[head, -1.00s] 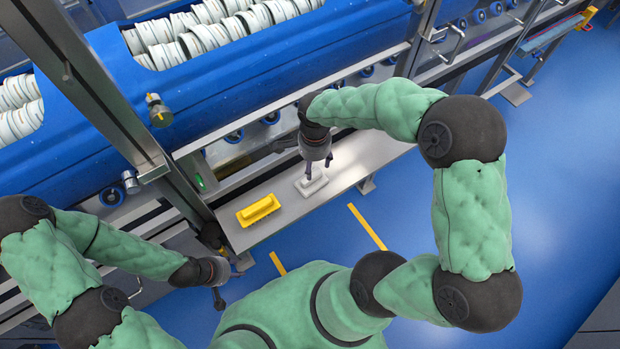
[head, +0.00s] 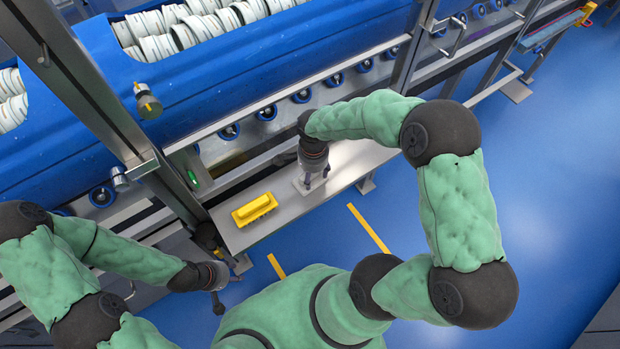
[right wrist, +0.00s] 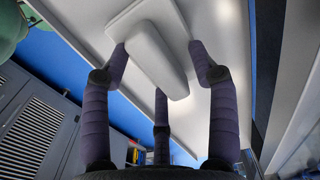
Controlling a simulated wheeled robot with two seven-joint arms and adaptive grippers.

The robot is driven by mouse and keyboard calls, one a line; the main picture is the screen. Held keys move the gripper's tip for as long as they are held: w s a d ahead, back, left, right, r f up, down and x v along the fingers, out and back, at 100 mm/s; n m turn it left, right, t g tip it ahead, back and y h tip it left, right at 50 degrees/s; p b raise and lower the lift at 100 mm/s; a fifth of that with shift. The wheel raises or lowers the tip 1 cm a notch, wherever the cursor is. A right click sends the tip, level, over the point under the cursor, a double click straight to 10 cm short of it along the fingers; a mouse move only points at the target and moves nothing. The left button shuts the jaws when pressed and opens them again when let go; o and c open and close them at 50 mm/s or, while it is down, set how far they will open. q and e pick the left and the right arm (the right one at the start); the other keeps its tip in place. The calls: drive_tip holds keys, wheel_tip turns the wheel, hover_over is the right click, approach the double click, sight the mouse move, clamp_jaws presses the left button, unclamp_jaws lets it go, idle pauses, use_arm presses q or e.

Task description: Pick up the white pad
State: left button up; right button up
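The white pad (right wrist: 157,58) lies on the grey shelf (head: 345,172). It has a flat base and a raised, rounded grip block. In the head view the pad (head: 315,184) is mostly hidden under my right gripper (head: 316,182). That gripper points down and is open. In the right wrist view its fingers (right wrist: 160,55) stand apart on both sides of the pad's grip block, with a third finger below. A gap shows beside the block on the right finger's side. My left gripper (head: 218,302) hangs in front of the shelf's left end, away from the pad; its opening is too small to tell.
A yellow brush-like block (head: 254,209) lies on the shelf to the left of the pad. A metal post (head: 105,105) rises at the left. Behind the shelf is a blue machine (head: 220,75) holding white rings. Blue floor (head: 530,190) is clear on the right.

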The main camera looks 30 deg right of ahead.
clamp_jaws()
drive_tip(key=shift+r, duration=0.1)
drive_tip(key=shift+r+p, duration=0.4)
drive_tip(key=shift+r, duration=0.2)
wheel_tip(320, 180, up, 2)
drive_tip(key=shift+r+p, duration=0.15)
drive_tip(key=shift+p, duration=0.55)
drive_tip(key=s+a+r+p, duration=0.2)
drive_tip(key=s+r+p, duration=0.3)
drive_tip(key=s+r, duration=0.4)
drive_tip(key=shift+s+a+r, duration=0.2)
drive_tip(key=shift+s+a, duration=0.2)
drive_tip(key=shift+s, duration=1.95)
